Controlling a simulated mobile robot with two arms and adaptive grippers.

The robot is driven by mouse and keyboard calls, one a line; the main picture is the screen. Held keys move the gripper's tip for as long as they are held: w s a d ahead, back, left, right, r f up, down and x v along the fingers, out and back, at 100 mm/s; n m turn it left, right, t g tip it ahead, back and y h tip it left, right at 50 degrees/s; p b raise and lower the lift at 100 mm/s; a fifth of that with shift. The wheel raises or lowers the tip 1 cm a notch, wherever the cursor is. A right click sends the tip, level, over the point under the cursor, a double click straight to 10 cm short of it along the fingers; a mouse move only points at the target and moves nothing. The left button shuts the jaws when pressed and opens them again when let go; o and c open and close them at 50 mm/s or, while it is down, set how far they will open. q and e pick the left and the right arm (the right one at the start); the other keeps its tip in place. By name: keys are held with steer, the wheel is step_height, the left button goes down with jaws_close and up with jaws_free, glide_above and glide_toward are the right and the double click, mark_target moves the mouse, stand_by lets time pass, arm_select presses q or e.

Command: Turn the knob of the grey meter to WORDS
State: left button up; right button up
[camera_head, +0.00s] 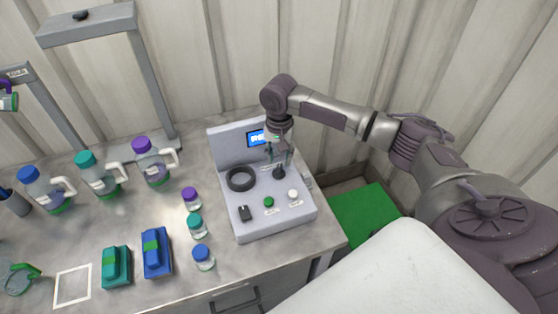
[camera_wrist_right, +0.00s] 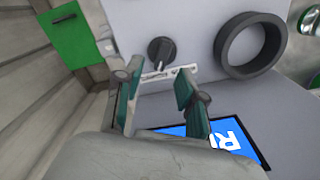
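The grey meter (camera_head: 240,213) stands on the bench, with a blue screen (camera_head: 255,138) on its upright back panel. Its black knob (camera_head: 278,173) is on the right of the top face. In the right wrist view, the knob (camera_wrist_right: 160,50) lies just beyond the fingertips, with a pale label strip beside it. My right gripper (camera_wrist_right: 154,82) is open, its fingers apart and empty, and appears not to touch the knob. In the head view my right gripper (camera_head: 279,160) hangs over the knob and partly covers it. The screen lettering is only partly visible. My left gripper is not in view.
On the meter are a black ring (camera_head: 240,179), a green button (camera_head: 269,202), a white button (camera_head: 293,194) and a black switch (camera_head: 245,213). Small capped bottles (camera_head: 195,226) stand close to its left. A green surface (camera_head: 362,215) lies to the right.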

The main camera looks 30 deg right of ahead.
mark_target(279, 166)
steer(key=shift+f, duration=1.7)
jaws_close()
